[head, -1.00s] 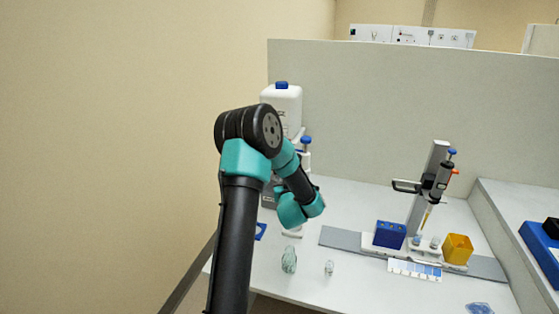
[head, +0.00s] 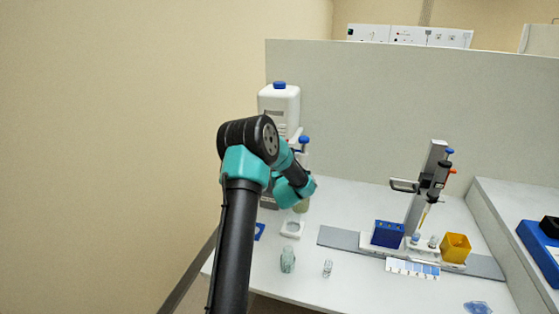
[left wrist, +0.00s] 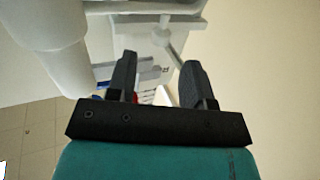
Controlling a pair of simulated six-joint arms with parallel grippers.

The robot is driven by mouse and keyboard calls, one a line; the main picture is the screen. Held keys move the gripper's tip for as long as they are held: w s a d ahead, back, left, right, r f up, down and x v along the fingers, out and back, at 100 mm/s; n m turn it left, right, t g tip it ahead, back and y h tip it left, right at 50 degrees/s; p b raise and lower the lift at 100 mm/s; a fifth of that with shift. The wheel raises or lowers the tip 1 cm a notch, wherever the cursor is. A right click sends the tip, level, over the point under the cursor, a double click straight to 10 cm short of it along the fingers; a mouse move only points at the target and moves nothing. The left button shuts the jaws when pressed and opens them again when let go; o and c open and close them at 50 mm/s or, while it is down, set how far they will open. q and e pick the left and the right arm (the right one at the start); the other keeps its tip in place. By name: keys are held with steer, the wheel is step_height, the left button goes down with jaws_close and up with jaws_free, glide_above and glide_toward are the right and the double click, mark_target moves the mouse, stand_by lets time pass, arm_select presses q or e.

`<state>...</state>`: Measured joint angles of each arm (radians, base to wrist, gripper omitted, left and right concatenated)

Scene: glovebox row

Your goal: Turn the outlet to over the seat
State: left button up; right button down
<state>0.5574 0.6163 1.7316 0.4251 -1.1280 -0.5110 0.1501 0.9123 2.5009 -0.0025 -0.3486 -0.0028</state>
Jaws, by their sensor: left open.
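A dispenser with a blue knob (head: 304,140) stands at the back left of the bench, mostly hidden behind my left arm. A tan-green vessel (head: 301,206) shows in part below my wrist. A white ring-shaped holder (head: 291,228), which looks like the seat, lies in front of it, apparently empty. In the left wrist view, my left gripper (left wrist: 159,62) is open with nothing between its fingers. A thin pale spout-like part (left wrist: 172,45), perhaps the outlet, shows just beyond the fingertips; contact is not visible. A thick white body (left wrist: 45,35) is at left. The head view hides the gripper.
A white canister with a blue cap (head: 280,100) stands behind my arm. Two small glass vessels, one greenish (head: 288,260) and one clear (head: 327,269), stand near the front. A pipette stand (head: 427,190), blue rack (head: 387,234) and yellow box (head: 456,247) are at right.

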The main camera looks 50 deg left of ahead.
arm_select(q)
steer(key=x, duration=0.8)
jaws_close()
stand_by(0.4)
